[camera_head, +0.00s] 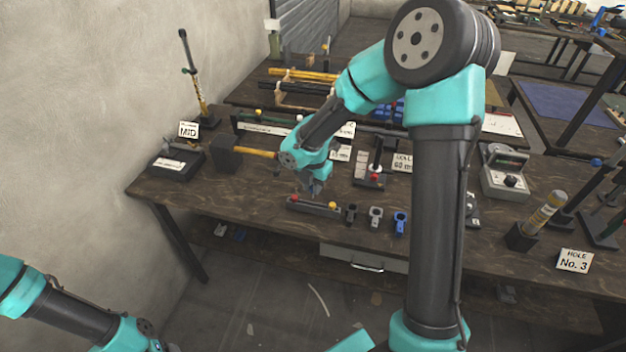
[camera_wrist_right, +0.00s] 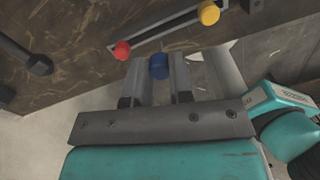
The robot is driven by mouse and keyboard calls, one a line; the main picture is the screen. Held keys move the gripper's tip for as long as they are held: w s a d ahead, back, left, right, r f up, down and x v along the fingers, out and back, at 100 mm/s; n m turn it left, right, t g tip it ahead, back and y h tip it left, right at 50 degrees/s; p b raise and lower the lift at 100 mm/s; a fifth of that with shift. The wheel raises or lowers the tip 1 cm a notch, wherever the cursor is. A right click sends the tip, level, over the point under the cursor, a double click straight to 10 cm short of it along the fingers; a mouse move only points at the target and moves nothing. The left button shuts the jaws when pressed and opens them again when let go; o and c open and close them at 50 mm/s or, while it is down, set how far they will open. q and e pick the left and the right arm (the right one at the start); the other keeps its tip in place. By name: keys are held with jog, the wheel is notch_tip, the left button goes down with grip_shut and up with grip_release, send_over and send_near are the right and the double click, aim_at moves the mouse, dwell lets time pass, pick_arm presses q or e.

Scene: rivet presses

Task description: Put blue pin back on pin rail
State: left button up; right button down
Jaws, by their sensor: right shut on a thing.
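The pin rail (camera_head: 313,208) is a dark bar near the front edge of the table. A red pin (camera_head: 293,198) stands at its left end and a yellow pin (camera_head: 332,205) at its right end. In the right wrist view, the rail (camera_wrist_right: 168,26) shows the red pin (camera_wrist_right: 122,50) and yellow pin (camera_wrist_right: 209,13) with bare rail between. My right gripper (camera_head: 315,188) is just above the rail. It is shut on the blue pin (camera_wrist_right: 159,68), which shows between its fingers beside the rail. Only my left arm shows at bottom left; its gripper is out of view.
Black, grey and blue clevis-like parts (camera_head: 400,222) stand right of the rail. A mallet (camera_head: 229,152) lies behind it on the left. A small press (camera_head: 375,172) with a red knob stands behind it. The table front is just ahead of the rail.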

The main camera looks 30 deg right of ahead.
jog(key=shift+f, duration=0.9)
jog(key=shift+f, duration=2.1)
dwell(1.0)
jog(key=c, duration=0.9)
grip_release()
jog(key=shift+r, duration=0.15)
notch_tip(320, 180, up, 17)
jog(key=shift+r, duration=0.1)
dwell(0.5)
